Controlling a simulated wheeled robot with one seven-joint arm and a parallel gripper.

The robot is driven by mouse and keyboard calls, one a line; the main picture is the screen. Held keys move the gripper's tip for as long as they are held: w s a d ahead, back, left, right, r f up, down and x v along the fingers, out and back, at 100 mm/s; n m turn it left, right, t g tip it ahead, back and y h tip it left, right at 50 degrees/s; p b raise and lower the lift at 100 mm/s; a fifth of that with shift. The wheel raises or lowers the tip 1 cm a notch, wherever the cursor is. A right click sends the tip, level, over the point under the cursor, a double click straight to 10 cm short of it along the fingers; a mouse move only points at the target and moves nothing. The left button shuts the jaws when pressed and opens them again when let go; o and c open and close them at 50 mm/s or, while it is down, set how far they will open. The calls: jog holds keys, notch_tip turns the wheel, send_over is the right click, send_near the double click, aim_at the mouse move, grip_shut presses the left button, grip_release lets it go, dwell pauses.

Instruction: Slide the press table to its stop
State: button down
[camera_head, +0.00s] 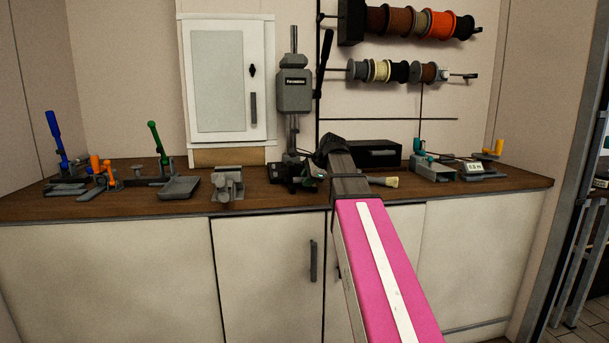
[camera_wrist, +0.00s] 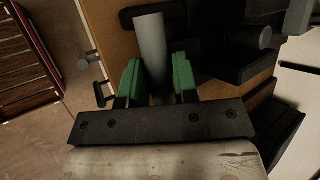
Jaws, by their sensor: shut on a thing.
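The grey bench press (camera_head: 294,90) stands on the wooden worktop near the middle, with its dark table and base (camera_head: 285,176) low at the worktop. My gripper (camera_head: 316,172) is at the right side of this base, partly hidden behind my own arm. In the wrist view my gripper (camera_wrist: 157,85) has its two green fingers on either side of a grey round bar (camera_wrist: 150,45) and is shut on it. The bar sticks out past the fingertips. Dark press parts (camera_wrist: 215,50) lie to the right of the bar. Which part the bar belongs to is hard to tell.
A grey vise-like fixture (camera_head: 228,186) and a grey tray (camera_head: 179,188) stand left of the press. A black box (camera_head: 372,153) is behind my arm, with a grey-green fixture (camera_head: 434,167) farther right. A white wall cabinet (camera_head: 228,85) and spool racks (camera_head: 420,23) hang behind.

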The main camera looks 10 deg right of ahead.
jog(key=shift+s+f, duration=0.2)
jog(key=shift+s, duration=0.3)
jog(key=shift+w, duration=0.1)
jog(key=c, duration=0.9)
grip_release()
jog(key=shift+c, duration=0.2)
jog(key=shift+w, duration=0.1)
jog(key=shift+s+d+r, duration=0.15)
jog(key=shift+s+r, duration=0.1)
jog(key=shift+r, duration=0.2)
jog(key=v, duration=0.9)
jog(key=shift+s+d+r, duration=0.15)
jog(key=shift+s+r, duration=0.1)
jog(key=shift+r, duration=0.05)
